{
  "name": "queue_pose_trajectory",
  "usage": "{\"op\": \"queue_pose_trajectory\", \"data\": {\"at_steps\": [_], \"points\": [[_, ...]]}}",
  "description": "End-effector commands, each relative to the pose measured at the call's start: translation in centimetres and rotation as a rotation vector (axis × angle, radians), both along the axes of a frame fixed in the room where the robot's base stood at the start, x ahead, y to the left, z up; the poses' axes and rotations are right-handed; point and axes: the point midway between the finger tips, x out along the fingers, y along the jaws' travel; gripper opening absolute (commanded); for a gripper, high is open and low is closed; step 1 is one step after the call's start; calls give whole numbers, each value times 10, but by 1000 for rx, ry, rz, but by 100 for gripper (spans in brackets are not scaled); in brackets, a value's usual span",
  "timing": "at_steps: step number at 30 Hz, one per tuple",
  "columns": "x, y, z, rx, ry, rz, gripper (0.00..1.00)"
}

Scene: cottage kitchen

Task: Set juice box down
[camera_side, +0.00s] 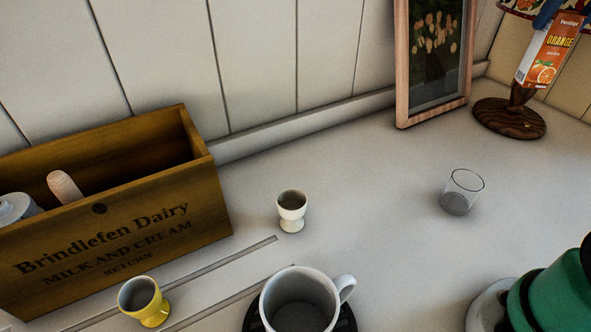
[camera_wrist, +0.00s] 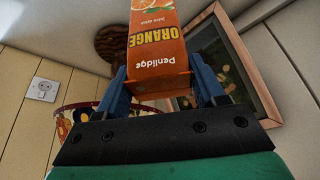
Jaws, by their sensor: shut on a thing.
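The orange juice box (camera_side: 548,52) is upright but tilted at the top right of the side view, in front of the lamp. My gripper (camera_side: 552,14) is shut on it near its top and holds it above the counter. In the wrist view the box (camera_wrist: 158,45) sits between the two blue fingers of my gripper (camera_wrist: 160,82), its lettering upside down. The box hides part of the lamp stem.
The lamp's wooden base (camera_side: 510,118) and a framed picture (camera_side: 433,55) stand at the back. A clear glass (camera_side: 461,192), white egg cup (camera_side: 291,210), yellow egg cup (camera_side: 144,301), mug (camera_side: 300,302) and wooden crate (camera_side: 110,225) stand on the counter. The middle right counter is bare.

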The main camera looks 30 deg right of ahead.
Motion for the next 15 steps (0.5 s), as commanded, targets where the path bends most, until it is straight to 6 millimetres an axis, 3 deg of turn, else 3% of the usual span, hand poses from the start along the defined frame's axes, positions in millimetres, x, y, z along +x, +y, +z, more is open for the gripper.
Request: {"op": "queue_pose_trajectory", "data": {"at_steps": [3, 7, 15], "points": [[-21, -18, 0, 0, -1, -88, 0], [-28, -24, -9, -1, -1, -120, 0], [-28, -24, -69, 0, -1, -118, 0]]}}
